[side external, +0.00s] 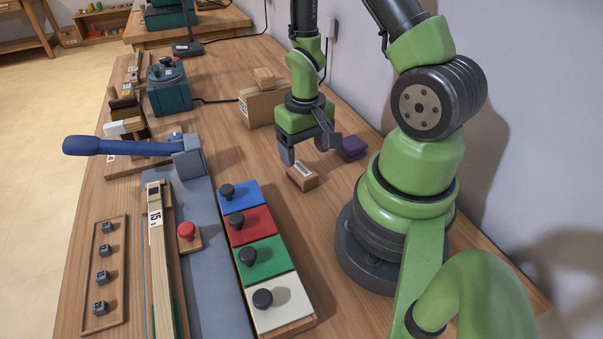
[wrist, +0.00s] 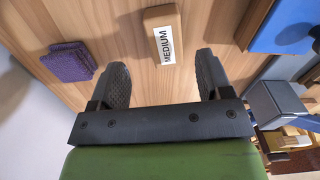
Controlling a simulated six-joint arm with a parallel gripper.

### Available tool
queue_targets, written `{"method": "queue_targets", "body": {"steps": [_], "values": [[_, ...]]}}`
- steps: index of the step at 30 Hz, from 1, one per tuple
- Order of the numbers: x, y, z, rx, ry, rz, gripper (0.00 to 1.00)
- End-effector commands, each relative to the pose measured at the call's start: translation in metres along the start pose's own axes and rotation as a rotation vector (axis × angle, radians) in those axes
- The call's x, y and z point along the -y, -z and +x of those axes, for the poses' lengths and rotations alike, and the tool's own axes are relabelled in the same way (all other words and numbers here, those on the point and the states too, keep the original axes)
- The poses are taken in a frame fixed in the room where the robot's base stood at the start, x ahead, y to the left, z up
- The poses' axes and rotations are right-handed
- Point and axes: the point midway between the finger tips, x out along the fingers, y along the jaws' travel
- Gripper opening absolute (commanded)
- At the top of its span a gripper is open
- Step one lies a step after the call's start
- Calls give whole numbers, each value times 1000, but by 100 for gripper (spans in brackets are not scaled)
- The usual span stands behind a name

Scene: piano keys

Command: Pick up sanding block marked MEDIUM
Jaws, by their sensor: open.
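The sanding block marked MEDIUM (wrist: 160,19) is a small tan wooden block with a white label. In the wrist view it lies on the table at the top centre, beyond the fingertips and roughly in line with the gap between them. My gripper (wrist: 162,72) is open, with nothing between its two dark fingers. In the side external view my gripper (side external: 308,150) is right above the block (side external: 303,178), pointing down. The fingers look apart from the block, and the exact gap is hard to tell.
A purple pad (side external: 351,148) lies close to the block, and a wooden box (side external: 264,105) stands behind. A row of coloured panels with black knobs (side external: 265,255) is in front. A blue-handled lever (side external: 120,146) is at left. Bare table (side external: 335,255) lies beside the panels.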

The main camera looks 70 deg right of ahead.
Motion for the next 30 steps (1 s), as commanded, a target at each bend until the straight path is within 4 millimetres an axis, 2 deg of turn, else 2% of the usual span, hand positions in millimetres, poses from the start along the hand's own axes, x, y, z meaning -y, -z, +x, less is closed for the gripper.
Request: {"method": "queue_targets", "body": {"steps": [13,23,30], "values": [[6,1,48,2,0,0,72],[6,2,52,-2,0,0,72],[6,2,52,-1,0,0,18]]}}
